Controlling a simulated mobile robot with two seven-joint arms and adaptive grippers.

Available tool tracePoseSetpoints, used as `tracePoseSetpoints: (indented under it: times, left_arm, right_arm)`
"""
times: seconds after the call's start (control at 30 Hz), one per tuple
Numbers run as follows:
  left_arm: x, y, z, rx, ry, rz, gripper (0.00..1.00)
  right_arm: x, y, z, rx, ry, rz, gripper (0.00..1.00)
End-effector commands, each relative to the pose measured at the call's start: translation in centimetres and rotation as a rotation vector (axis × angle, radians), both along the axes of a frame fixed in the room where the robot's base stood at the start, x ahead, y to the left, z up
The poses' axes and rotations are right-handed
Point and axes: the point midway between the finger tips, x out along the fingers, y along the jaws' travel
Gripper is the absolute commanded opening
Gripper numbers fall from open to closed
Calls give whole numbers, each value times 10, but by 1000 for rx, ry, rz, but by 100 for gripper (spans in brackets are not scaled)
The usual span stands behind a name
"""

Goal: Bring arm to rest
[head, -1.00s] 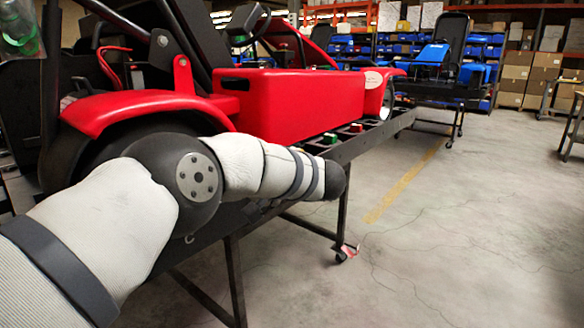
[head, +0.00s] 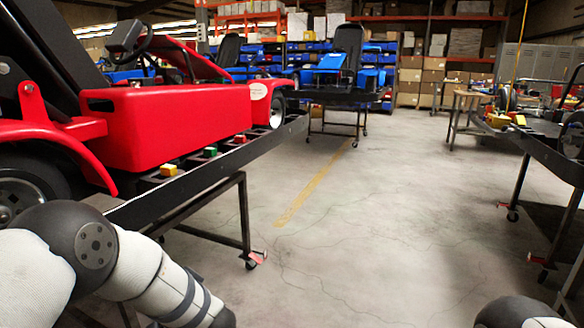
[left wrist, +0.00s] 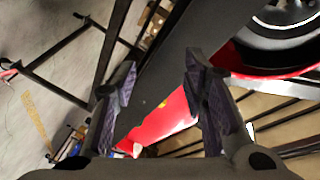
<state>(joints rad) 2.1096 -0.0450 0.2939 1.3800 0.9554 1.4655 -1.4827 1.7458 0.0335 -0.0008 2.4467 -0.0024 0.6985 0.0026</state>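My left arm comes in at the lower left of the head view, below and in front of the red kart (head: 180,120) on its dark stand (head: 215,172). The left gripper is outside the head view. In the left wrist view my left gripper (left wrist: 160,95) has its two fingers wide apart with nothing between them. Beyond the fingers are the stand's dark rail and part of the red kart body. Only a dark rounded part of my right arm shows at the bottom right of the head view. The right gripper is not in view.
A blue kart (head: 335,68) stands on another stand behind. A table stand (head: 555,150) is at the right. The concrete floor (head: 370,200) between is clear.

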Motion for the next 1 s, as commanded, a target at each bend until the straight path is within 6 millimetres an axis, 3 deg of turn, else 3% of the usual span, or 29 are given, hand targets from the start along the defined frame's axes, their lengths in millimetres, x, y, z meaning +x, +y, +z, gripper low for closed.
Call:
tracePoseSetpoints:
  times: [0.07,0.17,0.27,0.3,0.43,0.5,0.6,0.7,0.77,1.0]
  left_arm:
    - [-26,-12,-47,-120,62,-142,40]
    - [-83,-28,-115,-335,193,-261,40]
    - [-164,-41,-170,-570,365,-285,40]
    - [-201,-45,-185,-660,437,-269,40]
    - [-327,-55,-210,-917,676,-135,40]
    - [-391,-58,-208,-1023,792,-30,40]
    - [-464,-62,-195,-1124,922,118,40]
    - [-508,-63,-180,-1175,1001,226,40]
    - [-522,-64,-175,-1188,1026,263,40]
    - [-529,-64,-174,-1196,1040,285,40]
  right_arm:
    - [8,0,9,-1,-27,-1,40]
    - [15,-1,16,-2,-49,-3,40]
    - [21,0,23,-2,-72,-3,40]
    - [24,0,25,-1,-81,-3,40]
    - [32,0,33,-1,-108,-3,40]
    - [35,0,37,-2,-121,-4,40]
    - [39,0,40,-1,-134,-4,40]
    - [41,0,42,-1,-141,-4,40]
    - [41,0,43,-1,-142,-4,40]
    - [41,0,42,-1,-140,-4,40]
